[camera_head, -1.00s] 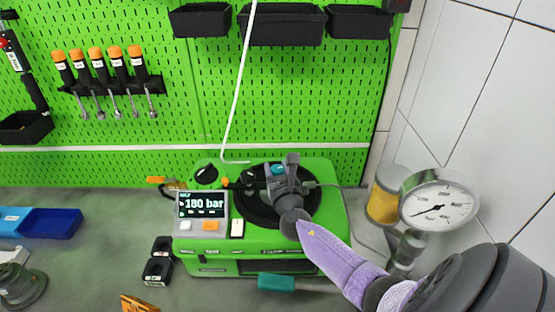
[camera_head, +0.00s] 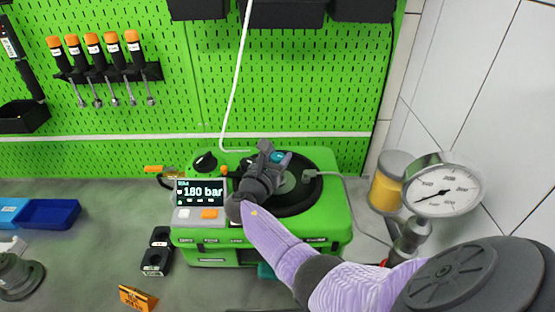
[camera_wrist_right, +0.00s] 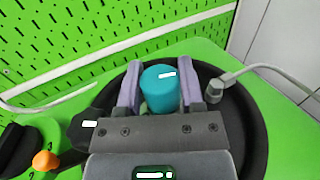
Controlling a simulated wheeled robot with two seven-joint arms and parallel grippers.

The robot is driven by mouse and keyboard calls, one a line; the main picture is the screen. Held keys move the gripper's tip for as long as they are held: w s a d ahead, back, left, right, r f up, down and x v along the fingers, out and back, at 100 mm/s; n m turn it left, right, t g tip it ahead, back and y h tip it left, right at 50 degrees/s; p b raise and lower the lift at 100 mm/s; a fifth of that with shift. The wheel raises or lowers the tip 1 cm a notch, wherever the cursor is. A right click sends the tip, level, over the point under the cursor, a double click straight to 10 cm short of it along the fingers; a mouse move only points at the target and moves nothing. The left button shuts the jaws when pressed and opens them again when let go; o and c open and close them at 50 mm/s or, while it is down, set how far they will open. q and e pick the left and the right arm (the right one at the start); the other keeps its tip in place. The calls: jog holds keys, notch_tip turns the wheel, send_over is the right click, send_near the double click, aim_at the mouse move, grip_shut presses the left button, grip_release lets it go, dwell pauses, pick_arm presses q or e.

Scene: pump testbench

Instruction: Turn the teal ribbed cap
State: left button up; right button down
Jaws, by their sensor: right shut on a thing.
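The teal ribbed cap (camera_head: 278,156) shows in the head view on top of the green pump unit (camera_head: 335,205), partly hidden by my right gripper (camera_head: 274,155). In the right wrist view the teal cap (camera_wrist_right: 159,92) stands between the two purple-lined fingers of the right gripper (camera_wrist_right: 160,85). The right gripper is shut on the cap, with one finger on each side. The cap sits over the black round recess (camera_wrist_right: 250,125). A small white mark shows on the cap's top. My left gripper is not in view.
A display (camera_head: 201,192) reads 180 bar. A grey hose with a connector (camera_wrist_right: 222,85) lies right of the cap. A pressure gauge (camera_head: 441,188) and a yellow-filled jar (camera_head: 386,190) stand at right. An orange sign (camera_head: 138,298) and a blue tray (camera_head: 50,213) are at left.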

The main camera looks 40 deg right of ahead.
dwell(0.5)
jog(key=shift+c, duration=1)
grip_release()
jog(key=p+v, duration=0.1)
jog(key=v, duration=0.9)
jog(key=shift+w, duration=0.15)
